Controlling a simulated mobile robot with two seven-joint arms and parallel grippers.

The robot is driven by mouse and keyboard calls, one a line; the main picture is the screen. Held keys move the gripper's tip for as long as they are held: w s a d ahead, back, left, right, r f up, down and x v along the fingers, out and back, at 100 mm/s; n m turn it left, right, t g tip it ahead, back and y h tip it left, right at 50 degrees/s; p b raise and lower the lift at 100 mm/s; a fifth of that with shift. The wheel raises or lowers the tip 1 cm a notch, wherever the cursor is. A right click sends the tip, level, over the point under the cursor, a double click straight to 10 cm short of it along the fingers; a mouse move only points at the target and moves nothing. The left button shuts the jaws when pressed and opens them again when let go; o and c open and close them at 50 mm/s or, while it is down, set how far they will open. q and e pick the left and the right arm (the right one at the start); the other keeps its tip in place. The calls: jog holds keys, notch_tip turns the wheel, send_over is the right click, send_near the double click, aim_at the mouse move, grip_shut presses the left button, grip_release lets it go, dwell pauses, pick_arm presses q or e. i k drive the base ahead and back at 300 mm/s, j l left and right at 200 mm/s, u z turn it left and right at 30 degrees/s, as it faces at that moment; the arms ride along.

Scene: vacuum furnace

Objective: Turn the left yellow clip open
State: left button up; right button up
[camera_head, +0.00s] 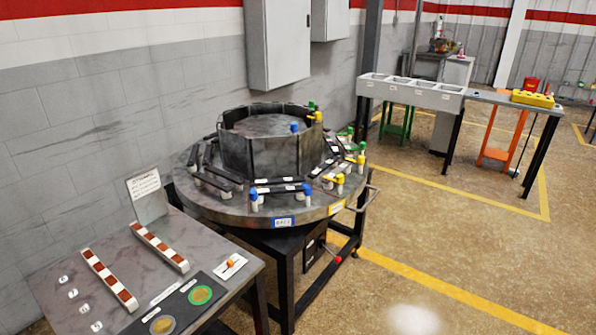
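The round furnace table (200,190) stands in the middle of the view with a dark segmented ring (236,152) on top. At its front right rim, above a yellow label (336,208), are small yellow clips on pale posts. The left yellow clip (340,179) is nearest the front; another yellow clip (361,159) is farther right and back. Black bars lie beside the clips. The clips are too small to tell whether they are open or shut. Neither of my grippers is in view.
Blue clips (306,188) are on the front rim, and green clips (349,131) are at the right back. A grey table (100,255) with striped bars is at front left. Floor to the right is clear. A bench (500,98) stands at the back right.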

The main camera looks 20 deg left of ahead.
aim_at(340, 178)
jog(key=i+l+u, duration=0.2)
jog(key=u, duration=0.3)
jog(key=i+l+u, duration=0.35)
jog(key=u, duration=0.15)
